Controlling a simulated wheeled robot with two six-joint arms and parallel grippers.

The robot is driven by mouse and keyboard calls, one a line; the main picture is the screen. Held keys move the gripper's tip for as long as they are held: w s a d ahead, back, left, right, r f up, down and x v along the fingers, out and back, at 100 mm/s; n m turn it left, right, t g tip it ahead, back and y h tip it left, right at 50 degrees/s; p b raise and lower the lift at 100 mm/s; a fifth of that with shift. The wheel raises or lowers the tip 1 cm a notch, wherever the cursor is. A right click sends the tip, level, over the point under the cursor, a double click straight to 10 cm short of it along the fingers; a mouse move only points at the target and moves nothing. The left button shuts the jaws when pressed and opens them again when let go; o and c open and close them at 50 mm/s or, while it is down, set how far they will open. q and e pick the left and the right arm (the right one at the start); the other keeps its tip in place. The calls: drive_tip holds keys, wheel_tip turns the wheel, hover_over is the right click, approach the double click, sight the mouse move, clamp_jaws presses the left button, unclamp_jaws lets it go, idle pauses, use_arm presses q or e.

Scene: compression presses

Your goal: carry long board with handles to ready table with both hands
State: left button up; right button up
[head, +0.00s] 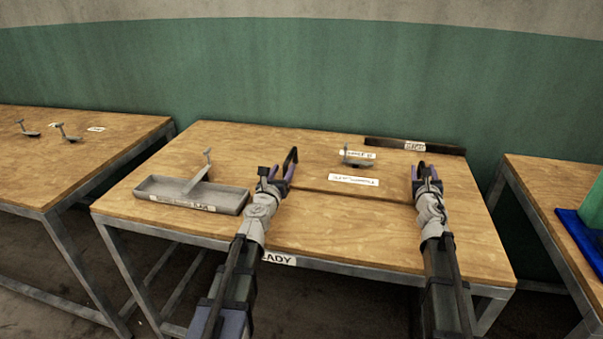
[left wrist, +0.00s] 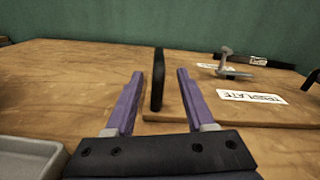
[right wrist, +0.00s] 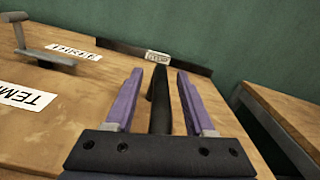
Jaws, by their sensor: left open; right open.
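The long wooden board (head: 392,188) lies flat on the middle table (head: 330,230), whose front label, partly hidden by my left arm, shows "ADY". A white "TEMPLATE" label (left wrist: 250,96) is on the board. My left gripper (head: 279,172) is open at the board's left end, and its black upright handle (left wrist: 158,80) stands between the fingers in the left wrist view. My right gripper (head: 421,173) is open at the right end, with the other black handle (right wrist: 160,100) between its fingers. Neither gripper is closed on a handle.
A grey tray (head: 165,205) with a bracket sits at the table's left. A small metal holder (head: 357,160) and a dark labelled bar (head: 385,143) lie behind the board. Another table (head: 75,165) stands left, and one with a blue item (head: 580,235) right.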

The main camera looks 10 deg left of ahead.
use_arm(q)
drive_tip(key=s, duration=0.5)
drive_tip(key=shift+a, duration=0.1)
drive_tip(key=shift+w, duration=0.1)
use_arm(e)
drive_tip(key=shift+s, duration=0.15)
drive_tip(key=s, duration=1.2)
drive_tip(key=shift+a, duration=0.35)
drive_tip(key=shift+w, duration=0.1)
use_arm(q)
drive_tip(key=shift+r, duration=0.1)
use_arm(e)
drive_tip(key=shift+r, duration=0.15)
